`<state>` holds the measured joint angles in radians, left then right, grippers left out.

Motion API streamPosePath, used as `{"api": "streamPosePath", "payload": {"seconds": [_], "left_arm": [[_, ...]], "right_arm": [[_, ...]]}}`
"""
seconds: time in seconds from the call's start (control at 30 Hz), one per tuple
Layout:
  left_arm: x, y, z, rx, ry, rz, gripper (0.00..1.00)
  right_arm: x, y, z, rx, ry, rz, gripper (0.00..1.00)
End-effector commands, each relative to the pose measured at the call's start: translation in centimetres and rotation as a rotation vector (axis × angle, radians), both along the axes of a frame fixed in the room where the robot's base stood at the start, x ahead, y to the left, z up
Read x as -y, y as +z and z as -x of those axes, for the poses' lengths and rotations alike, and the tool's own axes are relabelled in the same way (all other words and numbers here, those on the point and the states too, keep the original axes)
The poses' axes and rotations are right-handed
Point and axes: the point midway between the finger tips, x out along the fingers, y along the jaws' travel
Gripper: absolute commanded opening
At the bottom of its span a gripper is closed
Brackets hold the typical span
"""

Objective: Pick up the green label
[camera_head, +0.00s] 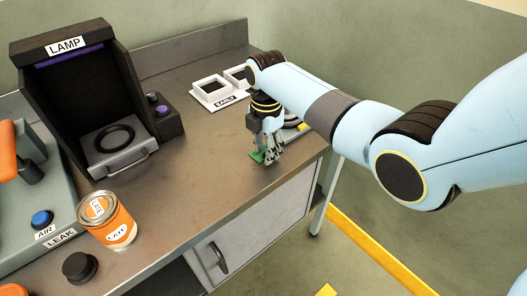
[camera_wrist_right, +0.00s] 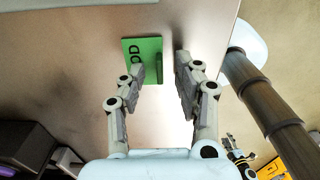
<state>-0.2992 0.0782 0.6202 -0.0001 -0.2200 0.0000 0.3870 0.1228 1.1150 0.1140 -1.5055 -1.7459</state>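The green label (camera_head: 257,157) lies on the brown bench top near its right front edge. In the right wrist view the green label (camera_wrist_right: 143,47) shows dark letters, partly covered by one finger, and a darker green raised strip on its right side. My right gripper (camera_head: 271,157) is low over the bench at the label. In the wrist view the right gripper (camera_wrist_right: 161,66) is open, with one finger over the label and the other to its right. The raised strip is between the fingers; I cannot tell whether they touch it. My left gripper is not in view.
A black lamp box (camera_head: 75,90) stands at the back left. An orange-and-white can (camera_head: 110,222) and a black knob (camera_head: 79,267) are near the front left. White trays (camera_head: 211,88) marked EARLY sit behind my right arm. The middle of the bench is clear.

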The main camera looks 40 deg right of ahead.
Motion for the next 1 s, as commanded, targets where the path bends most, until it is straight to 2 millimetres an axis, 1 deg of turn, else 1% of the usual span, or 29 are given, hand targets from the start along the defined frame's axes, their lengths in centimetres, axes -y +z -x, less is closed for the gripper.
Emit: {"api": "streamPosePath", "payload": {"seconds": [0.2, 0.23, 0.4, 0.47, 0.5, 0.83, 0.97, 1.0], "left_arm": [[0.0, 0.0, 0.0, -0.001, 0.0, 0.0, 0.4], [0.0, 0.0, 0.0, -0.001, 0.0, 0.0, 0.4], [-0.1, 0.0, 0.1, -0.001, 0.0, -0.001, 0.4], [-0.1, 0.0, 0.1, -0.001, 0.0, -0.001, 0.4], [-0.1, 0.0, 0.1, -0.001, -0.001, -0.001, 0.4], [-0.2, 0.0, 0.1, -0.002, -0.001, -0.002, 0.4], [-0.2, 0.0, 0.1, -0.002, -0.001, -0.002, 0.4], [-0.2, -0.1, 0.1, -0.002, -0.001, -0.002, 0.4]], "right_arm": [[0.0, -0.2, 0.0, 0.002, 0.0, 0.0, 0.33], [0.0, -0.2, 0.0, 0.001, 0.0, 0.0, 0.31], [0.0, -0.2, 0.0, 0.001, 0.0, 0.0, 0.09], [0.0, -0.1, 0.0, 0.001, 0.0, 0.0, 0.01], [0.0, -0.1, 0.0, 0.001, 0.0, 0.0, 0.0], [0.0, 0.0, 0.0, 0.002, 0.0, 0.001, 0.0], [0.0, 0.7, -0.1, 0.003, 0.0, 0.001, 0.0], [0.0, 1.2, -0.1, 0.004, 0.0, 0.001, 0.0]]}}
